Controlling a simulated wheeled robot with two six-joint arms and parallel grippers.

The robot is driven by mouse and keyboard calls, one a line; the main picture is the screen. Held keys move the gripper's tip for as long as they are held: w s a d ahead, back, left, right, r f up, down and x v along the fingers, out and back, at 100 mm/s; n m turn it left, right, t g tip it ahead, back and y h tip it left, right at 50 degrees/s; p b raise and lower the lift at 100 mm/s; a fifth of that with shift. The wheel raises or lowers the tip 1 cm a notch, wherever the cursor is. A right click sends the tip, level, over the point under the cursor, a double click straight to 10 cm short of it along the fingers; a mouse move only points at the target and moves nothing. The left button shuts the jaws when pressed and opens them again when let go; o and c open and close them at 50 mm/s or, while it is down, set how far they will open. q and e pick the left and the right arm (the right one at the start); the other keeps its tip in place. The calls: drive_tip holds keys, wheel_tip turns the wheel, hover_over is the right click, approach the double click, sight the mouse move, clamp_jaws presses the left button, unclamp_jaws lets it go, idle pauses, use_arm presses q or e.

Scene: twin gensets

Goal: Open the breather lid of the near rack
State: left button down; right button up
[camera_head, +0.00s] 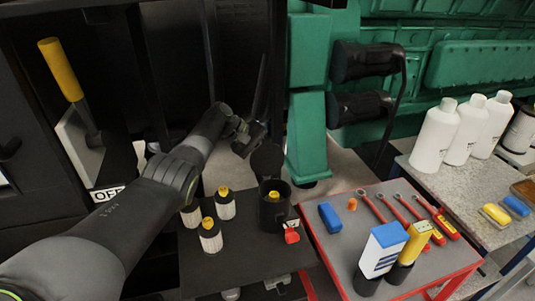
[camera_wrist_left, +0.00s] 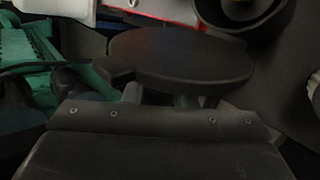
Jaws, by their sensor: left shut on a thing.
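The near rack (camera_head: 235,262) is a dark surface in the lower middle of the head view. On it stands a black round housing (camera_head: 270,217), open at the top, with a yellow-topped cartridge (camera_head: 273,196) inside. The dark round breather lid (camera_head: 267,160) is tilted up behind the housing, off its mouth. My left gripper (camera_head: 250,138) is shut on the lid at its upper edge. In the left wrist view the lid (camera_wrist_left: 180,60) fills the middle, and the housing (camera_wrist_left: 245,15) shows at the upper right. The exact grip is partly hidden. My right gripper is not in view.
Several yellow-topped filters (camera_head: 210,236) stand left of the housing. A green engine (camera_head: 308,120) rises behind. A yellow-handled lever (camera_head: 61,70) is at left.

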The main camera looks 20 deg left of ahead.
use_arm(q)
drive_tip(key=c, duration=1.2)
unclamp_jaws()
drive_tip(key=shift+s+a+r, duration=0.1)
drive_tip(key=shift+a+r, duration=0.25)
drive_tip(key=shift+r, duration=0.05)
drive_tip(key=v, duration=1)
drive_tip(key=shift+s+a+r, duration=0.2)
drive_tip(key=shift+a+r, duration=0.05)
drive_tip(key=shift+a, duration=0.05)
drive_tip(key=shift+r, duration=0.1)
